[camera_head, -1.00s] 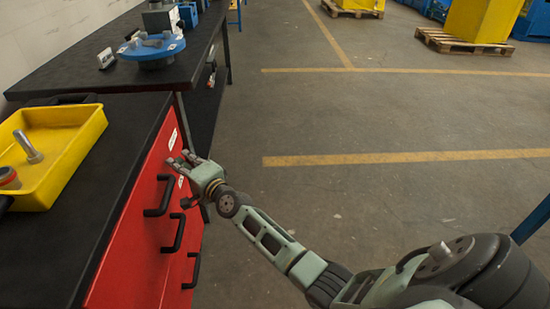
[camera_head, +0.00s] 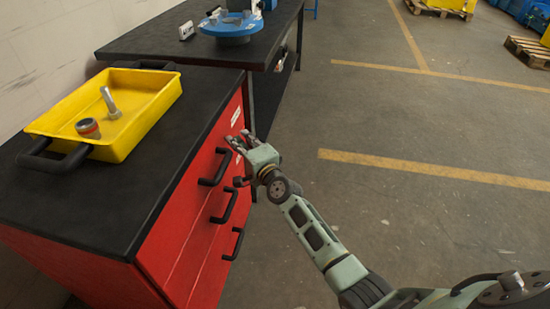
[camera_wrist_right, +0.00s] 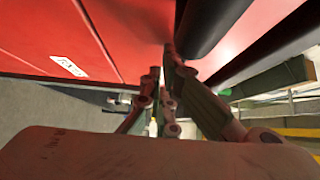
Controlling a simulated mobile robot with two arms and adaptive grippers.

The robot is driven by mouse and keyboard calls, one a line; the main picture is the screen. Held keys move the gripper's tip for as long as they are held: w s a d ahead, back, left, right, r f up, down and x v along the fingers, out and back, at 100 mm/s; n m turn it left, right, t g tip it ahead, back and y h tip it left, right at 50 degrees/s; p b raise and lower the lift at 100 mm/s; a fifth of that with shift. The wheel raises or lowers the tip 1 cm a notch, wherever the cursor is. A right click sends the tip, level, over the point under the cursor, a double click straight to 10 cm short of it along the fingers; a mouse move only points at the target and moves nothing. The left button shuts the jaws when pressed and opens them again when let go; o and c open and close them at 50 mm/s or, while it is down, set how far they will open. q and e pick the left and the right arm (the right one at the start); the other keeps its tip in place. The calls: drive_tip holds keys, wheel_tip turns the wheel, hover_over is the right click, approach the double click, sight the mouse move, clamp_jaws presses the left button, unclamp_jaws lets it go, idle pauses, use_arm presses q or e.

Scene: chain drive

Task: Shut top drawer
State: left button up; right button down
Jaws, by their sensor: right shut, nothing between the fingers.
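The red drawer cabinet (camera_head: 70,255) has a black top and stands at the left in the head view. Its top drawer (camera_head: 188,193) has a black bar handle (camera_head: 214,170), and its front looks about flush with the cabinet. My right gripper (camera_head: 236,140) is shut and empty at the far end of the red front, beyond the top handle. In the right wrist view, its fingertips (camera_wrist_right: 163,72) are at or very near the red front; contact is unclear. A dark bar, apparently a handle, passes beside them. My left gripper is not in view.
A yellow tray (camera_head: 160,105) holding a bolt (camera_head: 110,103) and a ring-like part (camera_head: 88,128) sits on the cabinet. Behind is a black table (camera_head: 150,42) with a blue round fixture (camera_head: 232,27). Two lower handles (camera_head: 224,206) protrude.

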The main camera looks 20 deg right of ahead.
drive_tip(key=s+d, duration=0.3)
drive_tip(key=s, duration=0.8)
drive_tip(key=s+a+f+n+g, duration=0.1)
drive_tip(key=s+f+n+g, duration=0.25)
drive_tip(key=s+f, duration=0.5)
drive_tip(key=s+a+f+n+g, duration=0.1)
drive_tip(key=s+f+n+g, duration=0.3)
drive_tip(key=f, duration=0.8)
drive_tip(key=s+a+f+n+g, duration=0.1)
drive_tip(key=s+f+n+g, duration=0.3)
drive_tip(key=s+f, duration=0.5)
drive_tip(key=s+d+f+n+g+h, duration=0.25)
drive_tip(key=s+f, duration=0.35)
drive_tip(key=s, duration=0.3)
drive_tip(key=s+d+f+n+g+h, duration=0.15)
drive_tip(key=s+f+n, duration=0.3)
drive_tip(key=s, duration=0.45)
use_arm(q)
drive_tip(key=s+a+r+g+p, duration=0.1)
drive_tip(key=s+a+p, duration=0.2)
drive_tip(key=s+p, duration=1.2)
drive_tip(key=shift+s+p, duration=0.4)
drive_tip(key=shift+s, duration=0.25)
use_arm(e)
drive_tip(key=s+d+g, duration=0.1)
drive_tip(key=s+d, duration=0.2)
drive_tip(key=s, duration=1.2)
drive_tip(key=shift+r+y, duration=0.25)
drive_tip(key=shift+y, duration=0.05)
drive_tip(key=shift+s, duration=0.1)
